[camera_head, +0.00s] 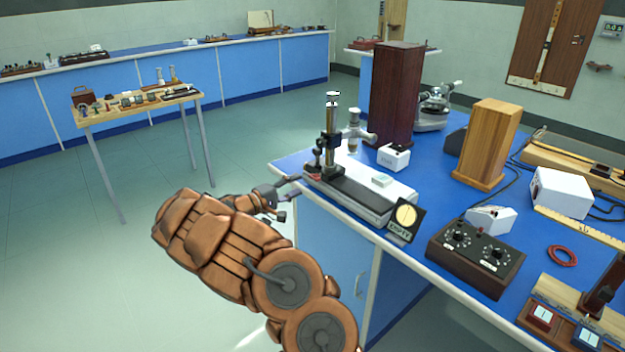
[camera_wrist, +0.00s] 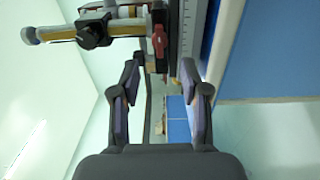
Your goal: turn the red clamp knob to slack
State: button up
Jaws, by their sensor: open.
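The red clamp knob (camera_wrist: 159,41) shows in the wrist view as a small red piece on the dark clamp of an upright instrument. In the head view a bit of red (camera_head: 314,177) shows low beside the instrument's post (camera_head: 331,135), at the left end of a long dark rail (camera_head: 350,194) on the bench. My gripper (camera_head: 291,191) is at the bench's left corner, close to the knob. In the wrist view my gripper's fingers (camera_wrist: 162,80) are spread apart with nothing between them. The knob lies just beyond the fingertips, between their lines, and looks apart from both.
A round yellow dial on a black plate (camera_head: 405,219) stands at the rail's right end. A white box (camera_head: 394,156) and a tall dark wooden box (camera_head: 397,95) stand behind. The blue bench front (camera_head: 333,262) drops below my gripper. Open floor (camera_head: 130,260) lies left.

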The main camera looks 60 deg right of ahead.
aim_at(313, 176)
jog(key=p+x, duration=0.1)
jog(key=x, duration=0.6)
jog(key=shift+s+d, duration=0.2)
grip_shut()
